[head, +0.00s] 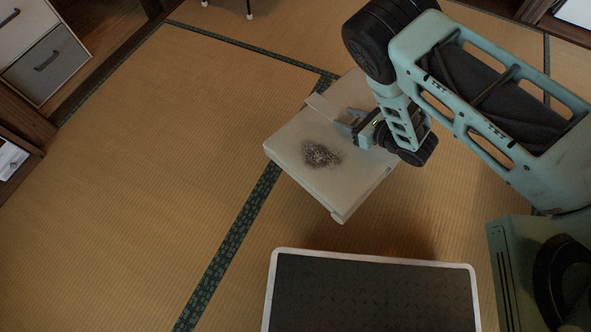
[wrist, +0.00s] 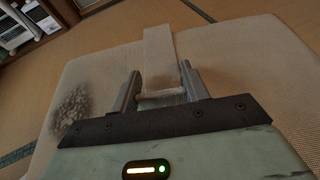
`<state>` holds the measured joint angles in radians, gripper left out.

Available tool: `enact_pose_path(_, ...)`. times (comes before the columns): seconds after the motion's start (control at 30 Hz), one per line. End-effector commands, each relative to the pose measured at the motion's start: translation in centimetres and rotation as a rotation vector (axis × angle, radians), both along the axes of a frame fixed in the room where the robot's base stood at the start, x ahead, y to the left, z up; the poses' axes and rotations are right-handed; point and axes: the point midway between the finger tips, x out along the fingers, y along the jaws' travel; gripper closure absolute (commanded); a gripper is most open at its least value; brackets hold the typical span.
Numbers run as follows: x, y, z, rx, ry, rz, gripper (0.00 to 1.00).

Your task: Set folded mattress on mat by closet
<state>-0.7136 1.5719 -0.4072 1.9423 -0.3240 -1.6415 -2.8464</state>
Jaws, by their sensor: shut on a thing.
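The folded mattress (head: 345,185) is a cream, thick pad with a dark speckled stain on top. A pale strap (head: 321,107) runs across its upper side. My gripper (head: 354,126) is over the mattress, shut on the strap. In the wrist view the two fingers (wrist: 161,90) close around the strap (wrist: 159,52), with the mattress (wrist: 245,65) spread beneath and the stain at left. I cannot tell whether the mattress touches the floor or hangs just above it. No mat by a closet can be made out for certain.
The tatami floor (head: 150,150) is clear to the left, with dark green patterned borders. A cabinet with a grey drawer (head: 46,63) stands at the top left. A low wooden shelf (head: 12,155) is at the left edge. Thin dark legs (head: 248,10) show at the top.

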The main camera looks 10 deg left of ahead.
Motion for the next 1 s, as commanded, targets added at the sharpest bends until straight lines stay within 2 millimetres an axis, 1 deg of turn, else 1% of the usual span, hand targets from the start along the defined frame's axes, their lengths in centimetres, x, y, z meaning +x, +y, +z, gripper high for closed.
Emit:
enact_pose_path(0.03, 0.0, 0.8, -2.5, 0.005, -0.004, 0.029, 1.00)
enact_pose_path(0.2, -0.7, 3.2, -6.5, 0.004, -0.004, 0.134, 1.00)
enact_pose_path(0.3, -1.1, 4.5, -8.6, 0.004, -0.005, 0.190, 1.00)
enact_pose_path(0.4, -1.4, 5.5, -10.1, 0.004, -0.004, 0.237, 1.00)
enact_pose_path(0.5, -1.7, 6.2, -11.1, 0.003, -0.004, 0.272, 1.00)
enact_pose_path(0.6, -1.9, 6.7, -11.7, 0.003, -0.003, 0.296, 1.00)
enact_pose_path(0.77, -2.1, 7.0, -12.6, 0.002, -0.002, 0.312, 1.00)
enact_pose_path(0.87, -2.1, 7.0, -13.8, 0.002, -0.002, 0.312, 1.00)
enact_pose_path(1.0, -2.1, 7.0, -16.3, 0.002, -0.001, 0.311, 1.00)
